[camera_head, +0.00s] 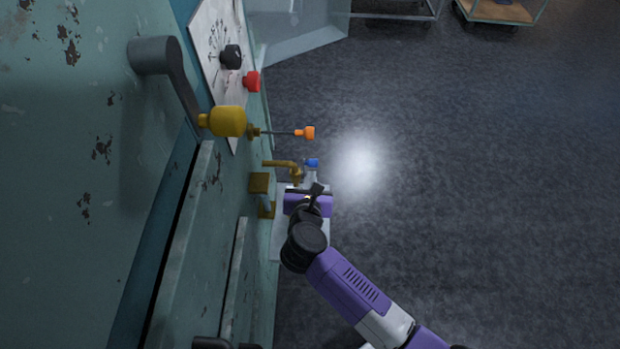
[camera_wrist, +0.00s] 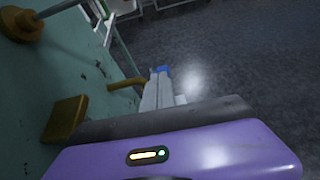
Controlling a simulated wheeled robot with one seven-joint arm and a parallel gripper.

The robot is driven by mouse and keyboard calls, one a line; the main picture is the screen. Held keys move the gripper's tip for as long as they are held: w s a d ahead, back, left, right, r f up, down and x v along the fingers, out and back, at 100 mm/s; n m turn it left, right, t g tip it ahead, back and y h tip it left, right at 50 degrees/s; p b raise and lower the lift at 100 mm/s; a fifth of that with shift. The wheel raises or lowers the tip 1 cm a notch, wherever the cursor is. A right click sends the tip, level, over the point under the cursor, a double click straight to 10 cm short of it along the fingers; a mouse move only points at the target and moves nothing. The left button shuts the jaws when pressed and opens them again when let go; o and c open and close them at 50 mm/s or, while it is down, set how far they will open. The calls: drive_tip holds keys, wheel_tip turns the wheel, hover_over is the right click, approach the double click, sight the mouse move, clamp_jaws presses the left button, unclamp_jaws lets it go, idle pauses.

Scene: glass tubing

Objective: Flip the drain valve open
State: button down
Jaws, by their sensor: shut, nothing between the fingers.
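A thin lever with an orange knob (camera_head: 306,132) sticks straight out from a brass fitting on the green panel; I take it as the drain valve. In the wrist view its brass base (camera_wrist: 22,24) shows at upper left, and a grey rod runs from it. Below the lever, a brass spout (camera_head: 279,163) projects from the panel and bends at its end. My gripper (camera_head: 312,168) is below the orange knob, close to the spout's outer end. Its pale fingers (camera_wrist: 160,82) are together, with blue at the tip; contact with the spout is unclear.
A yellow-handled crank (camera_head: 228,121), a black knob (camera_head: 231,57) and a red knob (camera_head: 251,81) stand on the panel above. Brass blocks (camera_head: 260,183) sit beside my wrist. Open floor (camera_head: 460,170) lies to the right, with carts (camera_head: 497,11) far off.

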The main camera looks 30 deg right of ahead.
drive_tip(key=shift+s+a+r, duration=0.25)
drive_tip(key=shift+s+r, duration=0.05)
drive_tip(key=shift+r, duration=0.25)
drive_tip(key=shift+s+a+r, duration=0.25)
drive_tip(key=shift+s+r, duration=0.05)
drive_tip(key=shift+r, duration=0.2)
